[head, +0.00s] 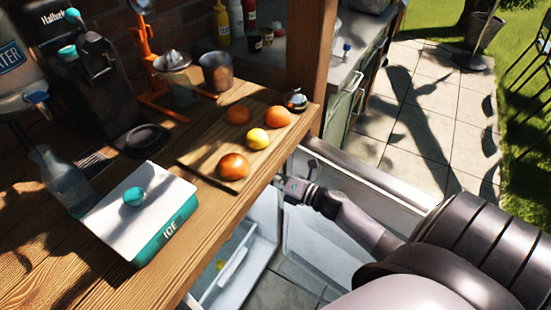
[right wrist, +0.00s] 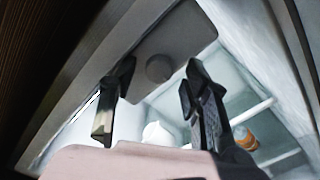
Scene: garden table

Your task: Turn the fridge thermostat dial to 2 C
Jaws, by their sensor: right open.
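The fridge (head: 240,260) stands open below the wooden counter, with its white door (head: 310,235) swung out. In the right wrist view a round grey knob (right wrist: 160,68), which looks like the thermostat dial, sits on a grey panel (right wrist: 178,38) at the top of the fridge's inside. No marks can be read on it. My right gripper (right wrist: 158,72) is open, and the knob shows between its fingertips, apparently untouched. In the head view my right gripper (head: 283,185) reaches in under the counter's edge and the dial is hidden. My left gripper is not in view.
The counter (head: 190,255) overhangs the fridge. Near its edge are a cutting board (head: 207,165) with several round fruits and a white and teal ICE box (head: 140,205). A fridge shelf edge (right wrist: 250,112) and an orange-brown item (right wrist: 245,138) lie beyond the fingers.

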